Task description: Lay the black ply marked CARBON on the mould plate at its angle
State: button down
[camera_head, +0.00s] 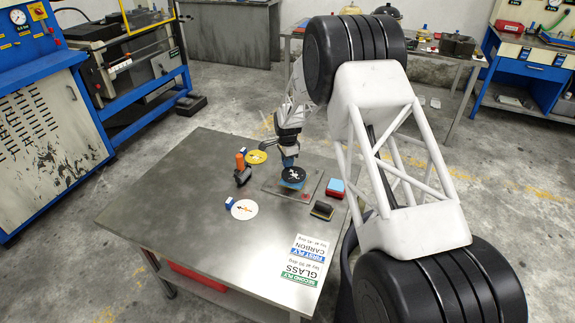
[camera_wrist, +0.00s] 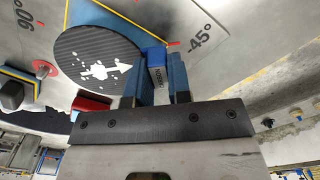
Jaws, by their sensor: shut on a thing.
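The black ply (camera_head: 293,174) is a round disc with a white print, over the mould plate (camera_head: 308,187) on the table. In the wrist view the black ply (camera_wrist: 122,45) shows its woven face, with a blue tab (camera_wrist: 154,56) lettered CARBON at its edge. My gripper (camera_head: 289,162) is shut on this tab, its blue fingers (camera_wrist: 157,85) on either side. The tab lies near the red tick beside the -45° mark (camera_wrist: 200,35). A 90° mark (camera_wrist: 42,12) shows at the left. I cannot tell whether the ply touches the plate.
A red and blue block (camera_head: 335,188) and a dark block (camera_head: 322,210) sit at the right. The table's left part is clear.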

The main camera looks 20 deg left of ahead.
jog(key=shift+f, duration=1.05)
jog(key=shift+f, duration=0.15)
jog(key=c, duration=1.1)
grip_release()
jog(key=shift+o, duration=0.2)
jog(key=shift+r, duration=0.2)
notch_tip(320, 180, up, 12)
